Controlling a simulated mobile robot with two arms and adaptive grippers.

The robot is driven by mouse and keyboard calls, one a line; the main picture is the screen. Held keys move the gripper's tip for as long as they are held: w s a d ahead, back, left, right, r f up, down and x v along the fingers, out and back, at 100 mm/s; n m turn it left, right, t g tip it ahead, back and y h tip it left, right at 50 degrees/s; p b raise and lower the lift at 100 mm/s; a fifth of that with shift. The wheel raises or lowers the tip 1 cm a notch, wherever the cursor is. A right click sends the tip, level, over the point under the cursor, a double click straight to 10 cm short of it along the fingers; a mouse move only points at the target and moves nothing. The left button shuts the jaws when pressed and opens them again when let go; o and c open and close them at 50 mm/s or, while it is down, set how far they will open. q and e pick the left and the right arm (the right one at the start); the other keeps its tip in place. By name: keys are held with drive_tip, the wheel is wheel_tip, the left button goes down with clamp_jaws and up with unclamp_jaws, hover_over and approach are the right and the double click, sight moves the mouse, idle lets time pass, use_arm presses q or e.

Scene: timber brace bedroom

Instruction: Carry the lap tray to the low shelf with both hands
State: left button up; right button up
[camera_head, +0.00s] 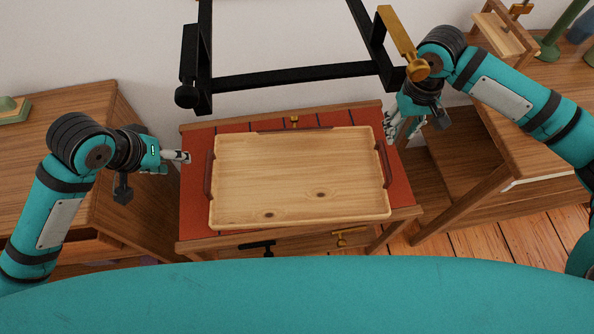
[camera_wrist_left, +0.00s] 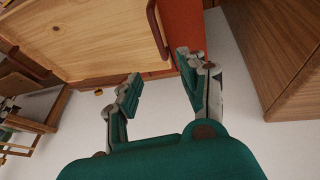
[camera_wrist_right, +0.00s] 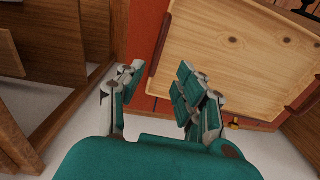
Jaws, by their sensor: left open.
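The lap tray (camera_head: 300,180) is a pale wooden tray with raised rims and dark red side handles. It lies flat and looks empty on a red-topped wooden stand (camera_head: 195,215). It also shows in the left wrist view (camera_wrist_left: 90,40) and right wrist view (camera_wrist_right: 235,60). My left gripper (camera_head: 186,157) is open, a little left of the left handle (camera_head: 209,174), apart from it. My right gripper (camera_head: 389,130) is open beside the right handle (camera_head: 384,163); in the right wrist view that handle (camera_wrist_right: 160,42) lies ahead of the finger gap. I cannot tell which piece is the low shelf.
A wooden cabinet (camera_head: 60,115) stands close on the left. Wooden furniture with an open lower shelf (camera_head: 462,160) stands on the right. A black frame (camera_head: 295,76) rises behind the tray. Wood floor (camera_head: 470,243) is free at the lower right.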

sight(206, 167)
drive_tip(key=shift+f, duration=0.1)
use_arm(q)
drive_tip(key=x, duration=1.7)
drive_tip(key=shift+w+f, duration=0.1)
drive_tip(key=shift+f, duration=0.1)
use_arm(e)
wheel_tip(206, 167, down, 17)
drive_tip(key=shift+a+f, duration=0.1)
drive_tip(key=shift+f, duration=0.05)
use_arm(q)
drive_tip(key=shift+c, duration=0.4)
use_arm(e)
drive_tip(key=shift+c, duration=0.4)
use_arm(q)
clamp_jaws()
use_arm(e)
clamp_jaws()
